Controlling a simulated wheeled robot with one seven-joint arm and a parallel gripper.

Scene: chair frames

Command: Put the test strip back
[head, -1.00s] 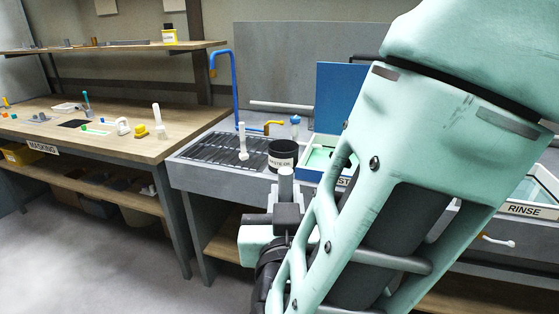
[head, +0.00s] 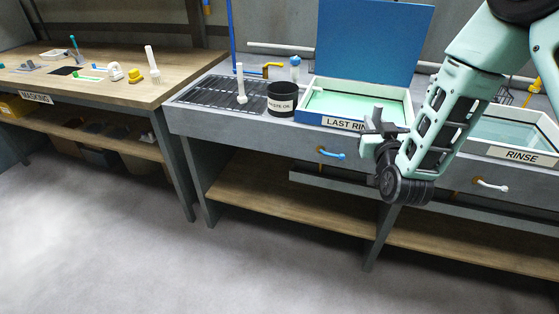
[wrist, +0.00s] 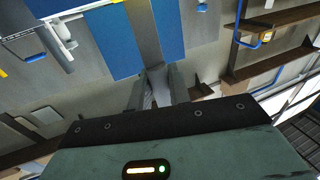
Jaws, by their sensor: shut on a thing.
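My gripper (head: 378,128) is at the right of the head view, in front of the right end of the LAST RINSE tank (head: 397,114). In the wrist view my gripper (wrist: 156,84) is shut on a long grey strip (wrist: 142,28), which I take to be the test strip. The strip points away from the fingers, across the blue lid behind it. In the head view only a small grey piece shows at the fingertips, and I cannot tell strip from finger there.
The blue lid (head: 372,42) stands open behind the tank of green liquid. A black waste-oil pot (head: 282,99) and a drain rack (head: 215,92) are to its left. The RINSE tank (head: 520,134) is at the right. The masking bench (head: 120,82) is far left. The floor in front is clear.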

